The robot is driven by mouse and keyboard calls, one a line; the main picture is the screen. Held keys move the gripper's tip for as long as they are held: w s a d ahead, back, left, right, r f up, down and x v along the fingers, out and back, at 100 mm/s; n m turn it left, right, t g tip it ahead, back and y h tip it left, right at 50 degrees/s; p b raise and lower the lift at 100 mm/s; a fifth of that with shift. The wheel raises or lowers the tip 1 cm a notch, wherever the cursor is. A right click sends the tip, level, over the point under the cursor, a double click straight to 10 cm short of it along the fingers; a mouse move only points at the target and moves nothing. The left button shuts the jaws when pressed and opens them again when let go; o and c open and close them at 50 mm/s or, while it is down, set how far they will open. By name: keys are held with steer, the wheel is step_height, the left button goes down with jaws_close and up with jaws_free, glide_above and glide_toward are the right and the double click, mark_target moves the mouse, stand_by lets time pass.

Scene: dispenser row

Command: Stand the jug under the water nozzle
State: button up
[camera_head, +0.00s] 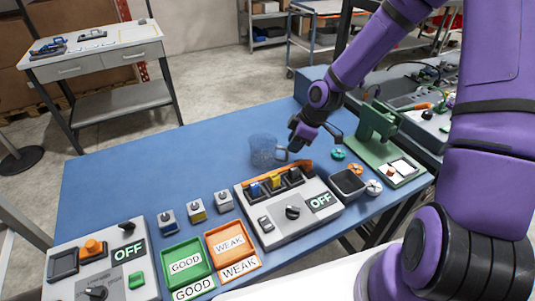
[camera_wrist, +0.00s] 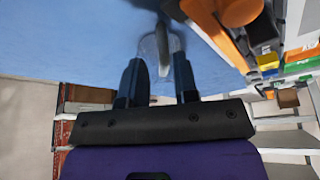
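The jug (camera_head: 263,150) is a see-through bluish vessel standing on the blue table, left of my gripper, with its handle side towards the gripper. My gripper (camera_head: 296,146) is low over the table beside that handle. In the wrist view the two dark fingers of my gripper (camera_wrist: 158,78) are apart, and a pale strip, seemingly the jug's handle (camera_wrist: 164,52), shows between their tips. I cannot tell whether either finger touches it. I cannot clearly pick out a water nozzle; a grey console (camera_head: 265,222) with blue, yellow and black blocks stands in front of the jug.
An orange bar (camera_head: 284,172) lies along the console's back edge, close to my gripper. A green stand (camera_head: 376,124), a dark tray (camera_head: 348,183) and small coloured discs (camera_head: 355,169) are to the right. Green (camera_head: 185,262) and orange (camera_head: 232,245) bins sit in front. The table's left back is clear.

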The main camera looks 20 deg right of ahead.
mark_target(286, 160)
steer(key=shift+x, duration=2.6)
steer(key=shift+a, duration=0.1)
steer(key=shift+c, duration=0.2)
jaws_close()
